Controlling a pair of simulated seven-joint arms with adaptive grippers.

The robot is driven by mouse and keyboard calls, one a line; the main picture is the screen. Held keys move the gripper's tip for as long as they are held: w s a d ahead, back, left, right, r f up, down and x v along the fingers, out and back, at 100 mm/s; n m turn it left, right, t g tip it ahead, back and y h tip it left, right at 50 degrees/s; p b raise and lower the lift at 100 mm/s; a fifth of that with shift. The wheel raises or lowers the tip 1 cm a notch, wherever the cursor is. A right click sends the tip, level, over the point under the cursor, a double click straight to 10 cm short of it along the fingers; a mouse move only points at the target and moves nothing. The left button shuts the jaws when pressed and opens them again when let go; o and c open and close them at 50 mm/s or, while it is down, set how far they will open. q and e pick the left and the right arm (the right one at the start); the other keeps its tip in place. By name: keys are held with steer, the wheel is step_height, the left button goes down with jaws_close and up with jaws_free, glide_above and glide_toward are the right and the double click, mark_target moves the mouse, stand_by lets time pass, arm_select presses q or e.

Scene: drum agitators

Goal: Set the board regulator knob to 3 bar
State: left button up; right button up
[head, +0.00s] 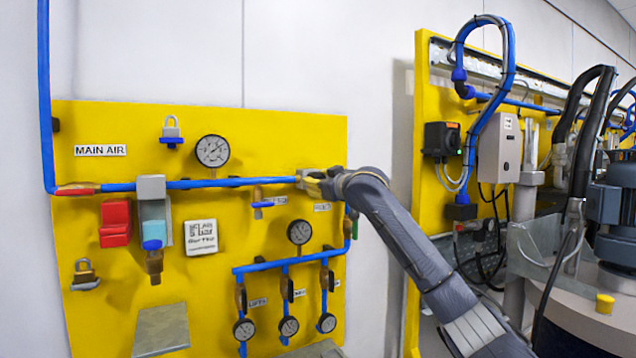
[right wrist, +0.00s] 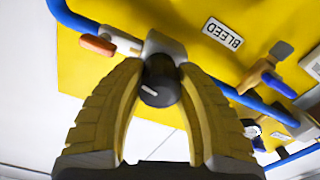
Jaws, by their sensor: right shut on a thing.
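The regulator (right wrist: 165,46) sits on the blue pipe, and its dark round knob (right wrist: 160,82) points toward the right wrist camera. A short white pointer line shows on the knob face; no scale around it can be read. My right gripper (right wrist: 160,72) has its two yellow fingers closed around the knob, one on each side. In the head view, the right gripper (head: 322,184) reaches from the right to the pipe's right end and hides the knob. A round white gauge (head: 212,151) is above the pipe; its numbers are too small to read. My left gripper is not in view.
The yellow board (head: 110,270) carries a red box (head: 115,223), a padlock (head: 171,132), a brass padlock (head: 85,275) and several small gauges below. A BLEED label (right wrist: 222,33) is near the regulator. A second yellow board (head: 428,100) with equipment stands right.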

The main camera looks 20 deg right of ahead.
steer(key=shift+w+f+n, duration=0.1)
steer(key=shift+f+n, duration=0.15)
steer(key=shift+n, duration=0.55)
steer(key=o, duration=1)
steer(key=shift+c, duration=0.2)
steer(key=o, duration=0.4)
steer(key=shift+r, duration=0.15)
steer(key=v, duration=1.2)
